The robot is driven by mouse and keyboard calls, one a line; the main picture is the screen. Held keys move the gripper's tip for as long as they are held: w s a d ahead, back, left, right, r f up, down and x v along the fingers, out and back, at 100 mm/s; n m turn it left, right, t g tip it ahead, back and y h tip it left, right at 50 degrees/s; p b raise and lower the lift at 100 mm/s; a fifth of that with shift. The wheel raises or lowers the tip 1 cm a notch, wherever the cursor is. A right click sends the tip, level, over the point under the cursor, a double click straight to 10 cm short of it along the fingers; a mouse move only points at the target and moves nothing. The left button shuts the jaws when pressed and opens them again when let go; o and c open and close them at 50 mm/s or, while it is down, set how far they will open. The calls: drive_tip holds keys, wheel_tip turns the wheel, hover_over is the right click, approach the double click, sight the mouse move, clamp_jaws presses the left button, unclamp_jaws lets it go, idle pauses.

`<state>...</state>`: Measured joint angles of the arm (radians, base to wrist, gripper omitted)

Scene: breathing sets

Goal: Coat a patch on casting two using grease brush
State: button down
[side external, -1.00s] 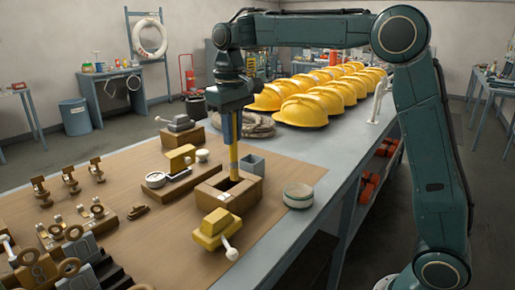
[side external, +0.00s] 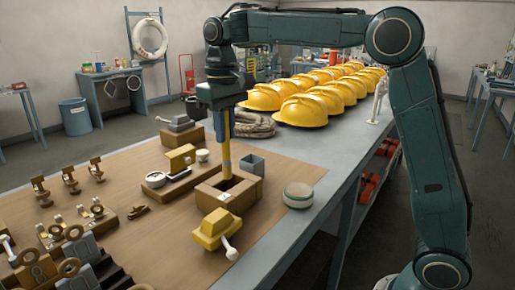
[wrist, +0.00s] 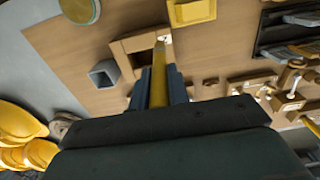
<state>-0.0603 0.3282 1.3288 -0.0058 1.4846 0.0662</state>
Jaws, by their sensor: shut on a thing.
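My gripper (side external: 225,132) is shut on a yellow-handled tool, likely the grease brush (side external: 227,163), held nearly upright. In the wrist view the brush (wrist: 158,80) shows between my gripper's fingers (wrist: 157,90). Its lower end is at the opening of a square wooden box (side external: 238,206); the bristles are hidden, and I cannot tell whether they touch anything. The box also shows in the wrist view (wrist: 126,47). Several yellow and grey parts on the mat may be castings: a yellow one (side external: 215,230) in front, one with a round dial (side external: 180,160) behind, and a grey-topped one (side external: 180,124). Which is casting two is unclear.
A grey square cup (side external: 252,164) stands just behind the box, and a round tin (side external: 298,195) to its right. Yellow helmets (side external: 300,108) and a coiled rope (side external: 250,126) lie farther back. Several small brown fixtures (side external: 72,180) fill the left. Bare mat (side external: 150,240) lies between.

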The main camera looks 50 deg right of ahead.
sight(226, 159)
drive_tip(key=shift+f, duration=1.95)
drive_tip(key=shift+d+f, duration=0.45)
drive_tip(key=shift+f, duration=0.15)
drive_tip(key=shift+d, duration=4.4)
drive_tip(key=shift+a, duration=4.95)
wheel_tip(226, 159, up, 8)
drive_tip(key=shift+w+d, duration=0.1)
drive_tip(key=shift+d, duration=0.1)
